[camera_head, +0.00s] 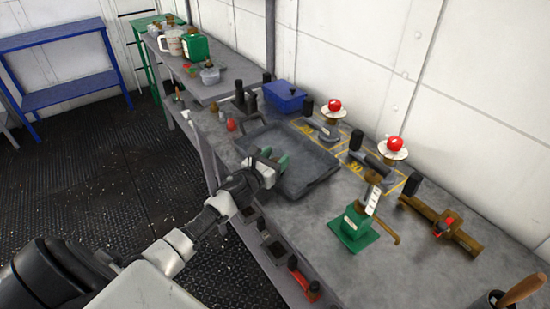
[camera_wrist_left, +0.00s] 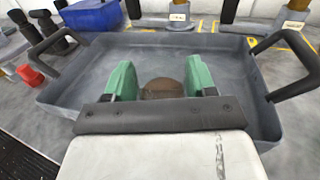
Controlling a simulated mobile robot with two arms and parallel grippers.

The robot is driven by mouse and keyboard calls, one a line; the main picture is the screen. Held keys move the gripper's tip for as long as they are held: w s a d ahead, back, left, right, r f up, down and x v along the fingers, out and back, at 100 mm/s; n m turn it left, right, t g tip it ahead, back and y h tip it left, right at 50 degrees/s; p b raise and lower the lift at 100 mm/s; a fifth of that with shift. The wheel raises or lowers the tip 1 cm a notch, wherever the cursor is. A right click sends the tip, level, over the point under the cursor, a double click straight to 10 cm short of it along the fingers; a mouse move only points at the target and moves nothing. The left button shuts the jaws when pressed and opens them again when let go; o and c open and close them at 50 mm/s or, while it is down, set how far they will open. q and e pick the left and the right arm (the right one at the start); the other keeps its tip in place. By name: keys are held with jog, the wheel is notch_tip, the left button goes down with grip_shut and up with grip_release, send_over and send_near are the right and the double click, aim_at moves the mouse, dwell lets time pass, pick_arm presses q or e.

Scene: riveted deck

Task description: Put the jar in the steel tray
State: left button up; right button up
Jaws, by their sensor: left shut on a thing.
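The grey steel tray (camera_head: 312,172) lies on the bench in the head view, with raised dark handles; it fills the middle of the left wrist view (camera_wrist_left: 72,68). My left gripper (camera_head: 276,161) reaches over the tray's near-left side. In the left wrist view its green fingers (camera_wrist_left: 161,82) are shut on a brown, rounded thing (camera_wrist_left: 163,89), which I take to be the jar. Only its top shows between the fingers, against the tray floor. I cannot tell whether it touches the floor. In the head view the gripper hides it. My right gripper is not in view.
A blue box (camera_head: 284,96) stands behind the tray. Red-topped fittings (camera_head: 395,146) stand along the wall. A small red object (camera_head: 231,125) sits left of the tray. The tray floor looks otherwise empty.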

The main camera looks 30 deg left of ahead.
pick_arm(q)
jog(key=shift+f, duration=0.2)
jog(key=o, duration=0.9)
jog(key=shift+o, duration=0.2)
jog(key=shift+r, duration=0.2)
jog(key=s+b, duration=0.1)
jog(key=s, duration=1.1)
jog(key=shift+a, duration=0.4)
